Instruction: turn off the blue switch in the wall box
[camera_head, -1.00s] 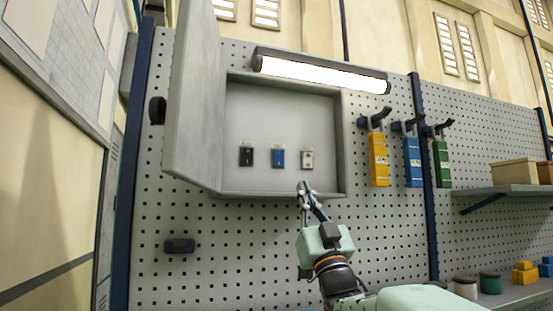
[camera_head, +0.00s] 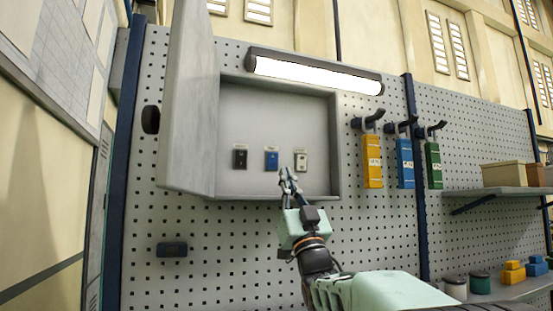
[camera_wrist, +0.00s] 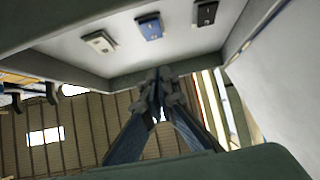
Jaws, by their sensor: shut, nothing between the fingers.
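The wall box (camera_head: 328,190) hangs open on the pegboard, with its door swung out to the left. Inside on its back wall sit three switches in a row: a black one (camera_head: 240,158), the blue switch (camera_head: 271,160) in the middle, and a white one (camera_head: 301,161). In the wrist view the blue switch (camera_wrist: 149,27) is between the white switch (camera_wrist: 99,42) and the black switch (camera_wrist: 206,13). My gripper (camera_head: 288,174) is shut and empty at the box's lower front edge, below and between the blue and white switches. In the wrist view its fingertips (camera_wrist: 160,75) appear apart from the blue switch.
The open box door (camera_head: 190,110) stands out to the left. A lamp (camera_head: 315,73) is above the box. Yellow, blue and green items (camera_head: 404,163) hang on hooks to the right. A shelf (camera_head: 490,191) is further right.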

